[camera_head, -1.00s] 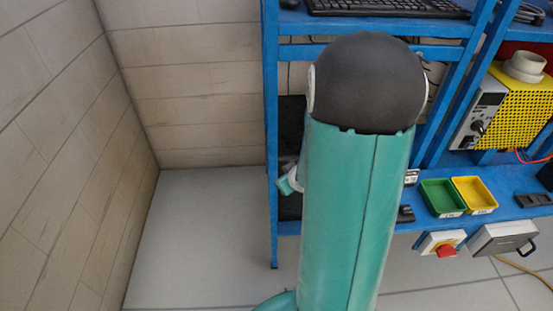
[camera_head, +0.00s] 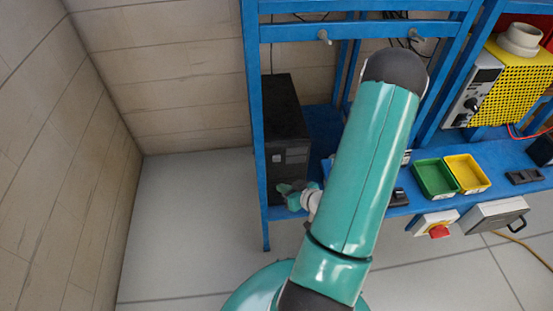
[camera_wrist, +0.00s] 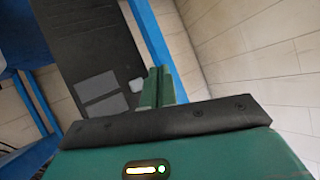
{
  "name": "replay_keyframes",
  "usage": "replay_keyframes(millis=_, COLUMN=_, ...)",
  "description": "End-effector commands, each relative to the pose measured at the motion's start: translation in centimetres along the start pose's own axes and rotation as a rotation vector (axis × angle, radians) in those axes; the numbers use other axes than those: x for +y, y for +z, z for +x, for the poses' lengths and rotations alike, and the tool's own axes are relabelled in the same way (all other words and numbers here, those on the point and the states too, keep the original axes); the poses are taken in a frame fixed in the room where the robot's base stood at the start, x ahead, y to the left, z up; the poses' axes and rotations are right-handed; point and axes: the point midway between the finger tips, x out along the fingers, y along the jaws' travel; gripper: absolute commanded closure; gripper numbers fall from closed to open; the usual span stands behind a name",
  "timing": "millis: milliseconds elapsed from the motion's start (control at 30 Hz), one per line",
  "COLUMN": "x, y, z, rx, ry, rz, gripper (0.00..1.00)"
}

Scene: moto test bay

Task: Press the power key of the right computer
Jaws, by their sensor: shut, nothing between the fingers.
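A black computer tower (camera_head: 284,105) stands on the blue lower shelf at its left end. No second tower shows, so I cannot tell from these frames whether it is the right one. My gripper (camera_head: 285,187) is shut and empty in front of the tower's lower front. In the wrist view, its green fingertips (camera_wrist: 158,72) are just right of the pale square. Contact cannot be told.
Blue rack posts (camera_head: 256,130) stand close beside the tower. A green tray (camera_head: 436,178) and a yellow tray (camera_head: 467,173) sit on the shelf to the right. A red switch (camera_head: 439,231) hangs at the shelf's front edge. The floor at left is clear.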

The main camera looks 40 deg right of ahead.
Motion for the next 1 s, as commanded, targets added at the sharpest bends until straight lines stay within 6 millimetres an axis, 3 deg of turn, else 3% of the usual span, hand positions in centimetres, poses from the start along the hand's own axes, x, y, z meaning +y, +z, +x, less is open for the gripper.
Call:
replay_keyframes(millis=700, x=4.2, y=-4.2, z=5.7, rx=-0.001, ry=0.0, rz=-0.003, gripper=1.0)
replay_keyframes(millis=1000, x=4.6, y=-4.6, z=6.3, rx=-0.001, ry=0.001, rz=-0.001, gripper=1.0)
